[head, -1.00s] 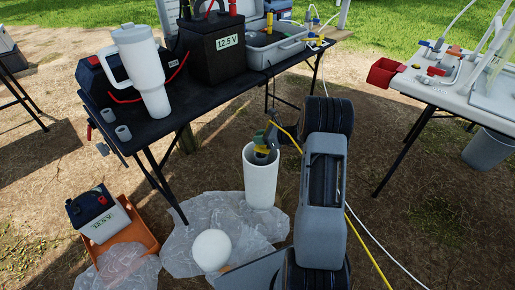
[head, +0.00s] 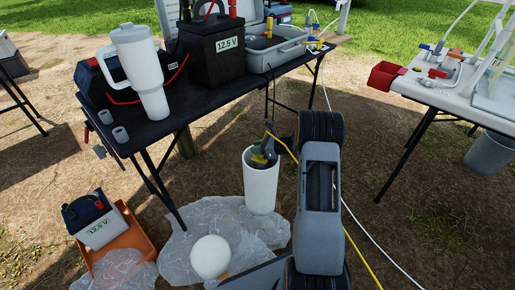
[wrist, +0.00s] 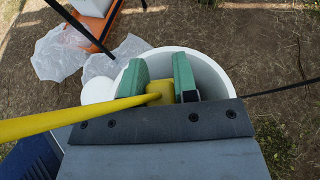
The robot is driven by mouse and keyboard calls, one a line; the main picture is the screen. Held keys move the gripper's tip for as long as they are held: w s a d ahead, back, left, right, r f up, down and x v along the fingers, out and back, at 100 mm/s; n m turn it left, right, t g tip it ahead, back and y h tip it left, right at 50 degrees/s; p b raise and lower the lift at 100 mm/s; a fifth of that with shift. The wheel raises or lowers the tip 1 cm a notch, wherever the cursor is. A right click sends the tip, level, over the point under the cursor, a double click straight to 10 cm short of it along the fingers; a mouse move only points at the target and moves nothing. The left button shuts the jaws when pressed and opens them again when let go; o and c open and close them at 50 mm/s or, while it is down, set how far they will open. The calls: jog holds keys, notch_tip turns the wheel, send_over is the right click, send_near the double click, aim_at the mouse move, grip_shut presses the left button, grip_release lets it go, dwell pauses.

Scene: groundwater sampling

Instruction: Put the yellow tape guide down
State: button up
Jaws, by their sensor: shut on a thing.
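The yellow tape guide (wrist: 160,90) sits between the green finger pads of my gripper (wrist: 160,86) in the wrist view. My gripper (head: 264,156) is shut on it at the mouth of a white upright pipe (head: 261,188), whose rim (wrist: 215,75) curves behind the fingers in the wrist view. A yellow tape (wrist: 60,119) runs from the guide to the left there. In the head view the guide is mostly hidden by the fingers. I cannot tell whether it touches the rim.
Plastic sheeting (head: 190,236) and a white round cap (head: 210,257) lie by the pipe. A black table (head: 165,130) stands behind. A white table (head: 455,90) is at right.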

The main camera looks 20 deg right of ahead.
jog(key=o, duration=1)
jog(key=shift+c, duration=0.2)
